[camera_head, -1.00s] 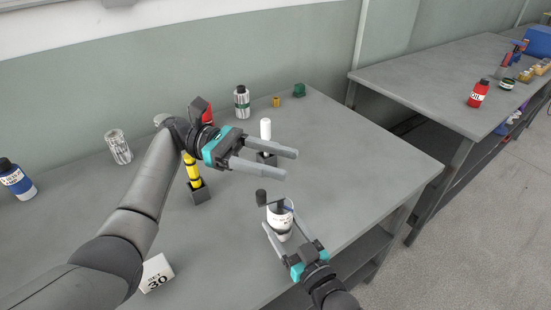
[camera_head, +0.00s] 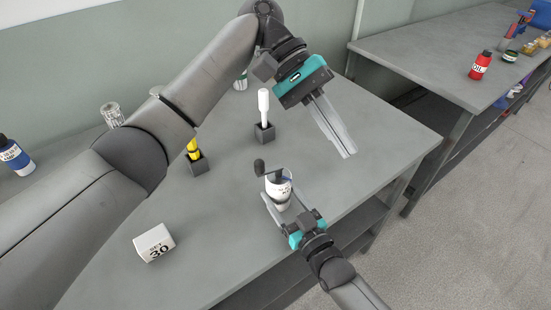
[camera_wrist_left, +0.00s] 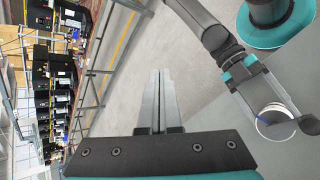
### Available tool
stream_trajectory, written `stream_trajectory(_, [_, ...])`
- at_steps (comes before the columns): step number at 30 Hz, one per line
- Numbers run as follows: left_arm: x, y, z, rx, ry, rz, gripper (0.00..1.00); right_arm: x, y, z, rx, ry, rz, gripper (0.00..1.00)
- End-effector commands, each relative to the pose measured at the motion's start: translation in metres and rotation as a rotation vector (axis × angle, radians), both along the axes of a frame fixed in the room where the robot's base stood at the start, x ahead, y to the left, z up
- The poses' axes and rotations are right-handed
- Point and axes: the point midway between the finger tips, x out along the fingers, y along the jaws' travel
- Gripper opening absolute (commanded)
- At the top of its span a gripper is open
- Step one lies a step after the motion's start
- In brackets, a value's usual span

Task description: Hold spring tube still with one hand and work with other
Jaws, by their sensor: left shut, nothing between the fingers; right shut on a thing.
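The spring tube (camera_head: 279,190), a white cup-like body with dark print and a dark crank knob on top, stands upright near the front right of the grey table. My right gripper (camera_head: 283,207) is shut around it from the front. In the left wrist view the tube (camera_wrist_left: 275,122) shows at the right, with the right gripper (camera_wrist_left: 262,85) at it. My left gripper (camera_head: 346,150) is shut and empty, raised in the air above and right of the tube, pointing down and right. Its fingers (camera_wrist_left: 158,100) are pressed together in the left wrist view.
A white-handled tool (camera_head: 263,103) and a yellow tool (camera_head: 194,150) stand in dark block holders. A white box marked 30 (camera_head: 154,243) lies front left. A glass jar (camera_head: 112,115) and a blue bottle (camera_head: 14,156) stand at the back left. A second table (camera_head: 430,65) is at the right.

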Motion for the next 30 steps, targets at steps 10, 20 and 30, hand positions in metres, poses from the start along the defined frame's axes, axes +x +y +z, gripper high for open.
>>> stream_trajectory(10, [-0.013, -0.014, -0.008, 0.067, -0.564, -0.662, 0.0, 0.0, 0.0, 0.0, 0.0, 0.001, 0.0, 0.05])
stream_trajectory(20, [0.001, 0.005, -0.013, 0.201, -0.836, -1.368, 0.0, 0.0, 0.0, 0.0, 0.0, 0.001, 0.0, 0.05])
stream_trajectory(30, [0.018, 0.025, -0.01, 0.293, -0.842, -1.763, 0.0, 0.0, 0.0, 0.0, 0.0, 0.001, 0.0, 0.05])
